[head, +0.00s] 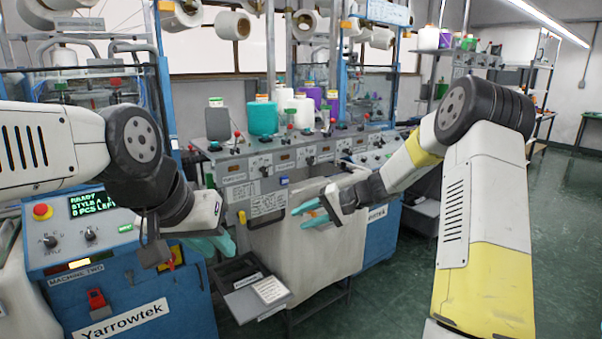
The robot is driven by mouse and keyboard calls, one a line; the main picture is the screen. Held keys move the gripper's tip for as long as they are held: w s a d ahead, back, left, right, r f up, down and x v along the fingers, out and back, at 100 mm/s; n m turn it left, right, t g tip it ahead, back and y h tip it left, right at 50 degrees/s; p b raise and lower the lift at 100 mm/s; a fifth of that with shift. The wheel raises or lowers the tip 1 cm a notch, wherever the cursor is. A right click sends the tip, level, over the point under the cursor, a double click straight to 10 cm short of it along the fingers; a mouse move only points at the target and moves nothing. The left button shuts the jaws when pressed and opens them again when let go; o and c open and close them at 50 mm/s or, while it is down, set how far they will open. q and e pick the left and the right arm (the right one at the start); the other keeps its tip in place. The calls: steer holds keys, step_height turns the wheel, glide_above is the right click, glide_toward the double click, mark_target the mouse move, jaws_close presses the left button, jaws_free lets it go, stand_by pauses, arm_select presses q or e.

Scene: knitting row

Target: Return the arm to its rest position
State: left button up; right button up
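My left arm (45,150) comes in from the left edge, bends at a dark joint and hangs down in front of the left knitting machine. Its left gripper (222,243) has teal fingers and hangs beside a small dark tray; I cannot tell how far apart the fingers are. My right arm (485,200), white and yellow, rises at the right and reaches left from a high elbow. Its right gripper (307,213) is open, with two teal fingers apart and nothing between them. It is in front of the beige panel of the middle machine.
The left machine's blue control panel (92,236) has a lit display, knobs and a red button. A dark tray (238,270) with a label card is below my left gripper. Yarn cones (262,117) stand on the middle machine. The green floor (540,200) is clear at right.

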steer(key=s+d+r+n+h, duration=0.1)
steer(key=s+d+r+h, duration=0.1)
steer(key=s+r, duration=0.45)
steer(key=s+d+r+n+h, duration=0.1)
steer(key=s+d+r+h, duration=0.2)
steer(key=s, duration=0.7)
steer(key=s+d+r+t+h, duration=0.1)
steer(key=s+d, duration=0.3)
steer(key=s, duration=0.4)
steer(key=s+d+r+t+h, duration=0.1)
steer(key=s+d+r+h, duration=0.2)
steer(key=s, duration=0.5)
steer(key=shift+s+d+t, duration=0.15)
steer(key=shift+d+t, duration=0.25)
steer(key=shift+d, duration=0.2)
steer(key=shift+a, duration=0.1)
